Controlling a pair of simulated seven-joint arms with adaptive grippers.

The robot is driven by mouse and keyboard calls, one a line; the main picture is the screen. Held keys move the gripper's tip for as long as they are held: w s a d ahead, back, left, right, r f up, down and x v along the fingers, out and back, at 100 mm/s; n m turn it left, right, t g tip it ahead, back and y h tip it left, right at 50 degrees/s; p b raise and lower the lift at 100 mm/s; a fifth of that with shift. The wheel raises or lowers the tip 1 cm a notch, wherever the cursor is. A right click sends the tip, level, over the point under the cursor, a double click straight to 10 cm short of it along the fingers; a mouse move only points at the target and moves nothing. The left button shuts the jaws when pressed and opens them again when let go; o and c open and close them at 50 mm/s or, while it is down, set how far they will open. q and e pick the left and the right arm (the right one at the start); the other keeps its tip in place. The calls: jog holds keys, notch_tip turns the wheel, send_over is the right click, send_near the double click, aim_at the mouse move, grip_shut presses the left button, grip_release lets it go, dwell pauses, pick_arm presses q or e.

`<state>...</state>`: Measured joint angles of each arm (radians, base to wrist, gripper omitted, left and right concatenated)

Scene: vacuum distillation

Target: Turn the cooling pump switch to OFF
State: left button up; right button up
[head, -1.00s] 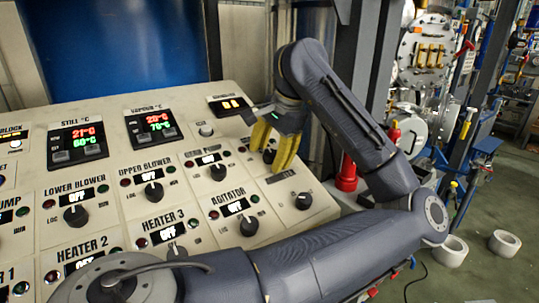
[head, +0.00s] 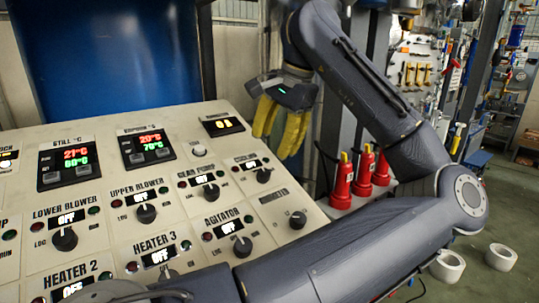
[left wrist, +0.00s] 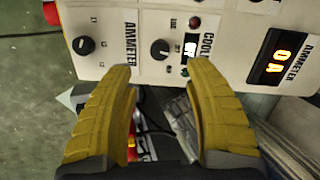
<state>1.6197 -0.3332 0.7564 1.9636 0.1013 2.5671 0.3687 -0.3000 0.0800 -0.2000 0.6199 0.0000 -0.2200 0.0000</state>
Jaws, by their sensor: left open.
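The cooling pump knob (head: 263,175) is a small black dial on the sloped control panel, below a small lit display (head: 251,163) whose text is too small to read surely. My left gripper (head: 272,143) has two yellow fingers, open and empty, apart from the knob near the panel's upper right edge. In the left wrist view its fingertips (left wrist: 159,66) stand apart, with the knob between and beyond them. My right gripper is not in view.
The ammeter display (head: 223,126) is above. Red cylinders (head: 343,182) stand right of the panel, near my left arm.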

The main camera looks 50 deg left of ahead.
pick_arm(q)
jog(key=shift+v, duration=0.9)
jog(key=shift+o, duration=0.2)
jog(key=shift+r, duration=0.15)
jog(key=shift+c, duration=0.2)
jog(key=m+t, duration=0.1)
send_near(264, 172)
jog(key=x, duration=1)
jog(key=shift+a+f, duration=0.1)
jog(key=shift+f, duration=0.1)
jog(key=shift+c, duration=0.2)
